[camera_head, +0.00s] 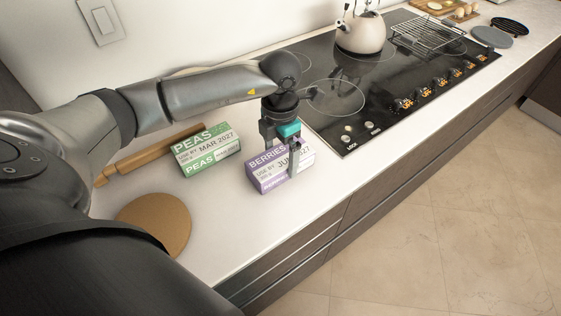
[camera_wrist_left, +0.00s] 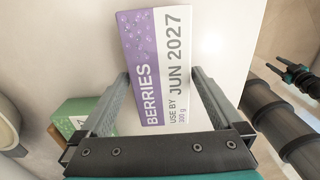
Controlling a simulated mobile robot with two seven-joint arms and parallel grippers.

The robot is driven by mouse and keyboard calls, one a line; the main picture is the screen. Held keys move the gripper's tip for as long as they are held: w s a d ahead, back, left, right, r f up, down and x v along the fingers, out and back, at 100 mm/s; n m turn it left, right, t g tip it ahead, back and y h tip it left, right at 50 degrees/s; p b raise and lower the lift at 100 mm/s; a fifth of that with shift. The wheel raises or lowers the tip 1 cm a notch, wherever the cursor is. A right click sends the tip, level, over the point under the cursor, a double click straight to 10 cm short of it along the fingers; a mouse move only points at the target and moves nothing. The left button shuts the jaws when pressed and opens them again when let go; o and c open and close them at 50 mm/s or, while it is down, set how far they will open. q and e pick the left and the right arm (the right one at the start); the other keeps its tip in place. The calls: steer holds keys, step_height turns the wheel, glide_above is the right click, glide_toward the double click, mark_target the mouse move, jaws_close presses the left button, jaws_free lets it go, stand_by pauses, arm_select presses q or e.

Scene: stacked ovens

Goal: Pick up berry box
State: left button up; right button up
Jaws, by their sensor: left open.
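The berry box (camera_head: 266,181) is a purple and white carton labelled BERRIES, lying on the white counter by the cooktop's near corner. It also shows in the left wrist view (camera_wrist_left: 158,65), label facing the camera. My left gripper (camera_head: 281,152) is open and points down over the box, one finger in front of its near side. In the left wrist view, its fingers (camera_wrist_left: 160,77) stand on either side of the box's lower part; I cannot tell whether they touch it. A dark and teal part at that view's right edge appears to be my right gripper (camera_wrist_left: 297,76); its jaws are unclear.
A green peas box (camera_head: 208,155) lies left of the berry box. A wooden rolling pin (camera_head: 150,155) and a round brown board (camera_head: 155,222) are further left. The black cooktop (camera_head: 375,95) with a kettle (camera_head: 361,33) lies to the right. The counter's front edge is close.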

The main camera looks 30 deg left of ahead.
arm_select(q)
steer(key=shift+f, duration=0.95)
steer(key=shift+c, duration=0.2)
steer(key=c, duration=1.4)
steer(key=shift+r, duration=0.2)
